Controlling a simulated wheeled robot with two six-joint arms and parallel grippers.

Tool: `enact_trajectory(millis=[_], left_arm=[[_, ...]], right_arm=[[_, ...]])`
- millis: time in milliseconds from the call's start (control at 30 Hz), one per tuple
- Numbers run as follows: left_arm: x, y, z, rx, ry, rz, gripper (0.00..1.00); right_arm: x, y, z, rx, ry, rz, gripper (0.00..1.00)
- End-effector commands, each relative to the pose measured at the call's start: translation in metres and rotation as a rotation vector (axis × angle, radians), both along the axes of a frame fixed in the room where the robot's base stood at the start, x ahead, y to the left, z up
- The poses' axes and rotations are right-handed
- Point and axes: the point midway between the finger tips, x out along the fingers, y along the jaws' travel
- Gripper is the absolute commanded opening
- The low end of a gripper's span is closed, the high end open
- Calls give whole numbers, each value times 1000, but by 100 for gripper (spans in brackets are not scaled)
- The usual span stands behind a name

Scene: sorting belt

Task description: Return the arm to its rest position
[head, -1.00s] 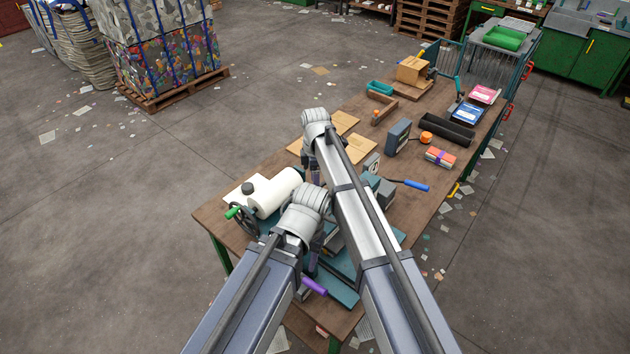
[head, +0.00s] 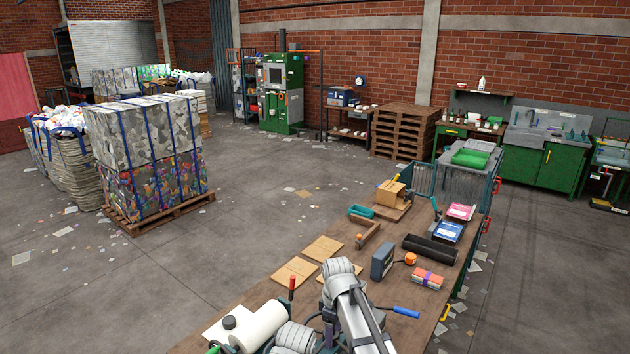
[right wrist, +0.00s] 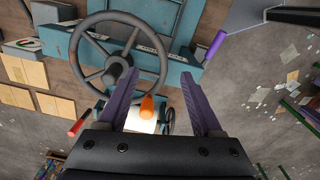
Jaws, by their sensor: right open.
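My right arm (head: 357,310) reaches over the front part of the wooden table (head: 235,300) in the head view. Its gripper hangs below the wrist, mostly hidden by the arm. In the right wrist view my right gripper (right wrist: 160,60) has its two purple fingers spread wide, with nothing held between them. A dark spoked handwheel (right wrist: 108,75) and a teal machine (right wrist: 180,75) show beyond the fingers. My left arm's wrist (head: 295,338) shows at the bottom edge of the head view. The left gripper is below the frame.
A white cylinder (head: 258,325) lies left of my arms. Cardboard sheets (head: 295,270), a grey box-like device (head: 383,260), a black tray (head: 430,249) and a red-orange bundle (head: 427,280) lie further along the table.

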Motion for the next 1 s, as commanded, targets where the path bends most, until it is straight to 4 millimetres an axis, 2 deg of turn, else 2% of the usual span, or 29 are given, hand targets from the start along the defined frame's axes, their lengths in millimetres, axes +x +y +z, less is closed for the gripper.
enact_trajectory(millis=[33,100,300,500,567,867,1000], left_arm=[[0,0,0,0,0,0,50],[0,0,0,0,0,0,50],[0,0,0,0,0,0,50],[0,0,0,0,0,0,50],[0,0,-22,0,0,-1,50],[0,0,-88,1,-2,-9,50],[0,0,-134,2,-1,-14,50]], right_arm=[[-34,-26,0,4,-6,-148,67],[-57,-49,0,10,-14,-343,67],[-111,-94,0,28,-31,-778,67],[-159,-124,1,46,-45,-1133,67],[-153,-115,-22,40,-41,-1110,67],[-167,-78,-88,-9,-23,-1003,67],[-179,-56,-133,-37,-13,-937,67]])
